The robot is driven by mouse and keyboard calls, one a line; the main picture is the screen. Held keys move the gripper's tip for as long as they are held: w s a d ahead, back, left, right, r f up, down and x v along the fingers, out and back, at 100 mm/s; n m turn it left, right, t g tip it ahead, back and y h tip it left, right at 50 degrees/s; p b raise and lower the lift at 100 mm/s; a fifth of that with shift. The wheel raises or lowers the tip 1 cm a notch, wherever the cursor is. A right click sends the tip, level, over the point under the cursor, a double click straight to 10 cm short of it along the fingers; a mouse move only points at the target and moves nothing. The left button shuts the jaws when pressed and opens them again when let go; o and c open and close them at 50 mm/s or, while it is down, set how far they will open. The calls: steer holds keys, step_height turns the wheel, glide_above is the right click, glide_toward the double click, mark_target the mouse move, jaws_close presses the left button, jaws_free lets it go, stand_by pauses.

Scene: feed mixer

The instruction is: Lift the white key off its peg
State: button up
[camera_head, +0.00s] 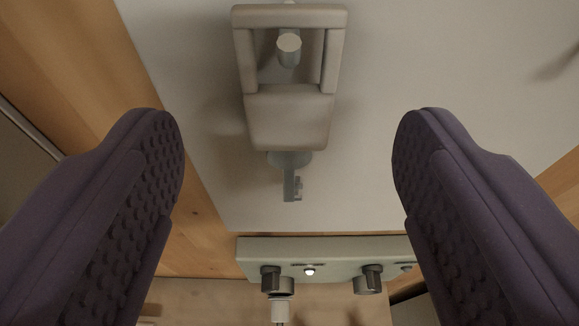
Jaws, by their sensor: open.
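The white key (289,120) hangs on its peg (289,44), which passes through the square opening in the key's head. The key has a solid pale block below the opening, and a grey collar and toothed grey bit (292,185) at its lower end. My gripper (288,140) is open, with one dark ribbed finger on each side of the key. Both fingers are clear of it, with a wide gap on either side. Nothing is between the fingers in contact with them.
A pale panel (420,60) lies behind the key, with a wooden board along its left. Below is a grey control box (335,258) with dark knobs (368,279) and a small lit white light (309,271). A white plug-like piece (281,310) sits under the left knob.

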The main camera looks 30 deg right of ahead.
mark_target(289, 55)
steer(key=x, duration=0.5)
steer(key=c, duration=1.1)
steer(key=shift+r, duration=0.1)
steer(key=shift+r, duration=0.1)
steer(key=shift+r+p, duration=0.4)
steer(key=shift+r, duration=0.1)
steer(key=shift+s, duration=0.1)
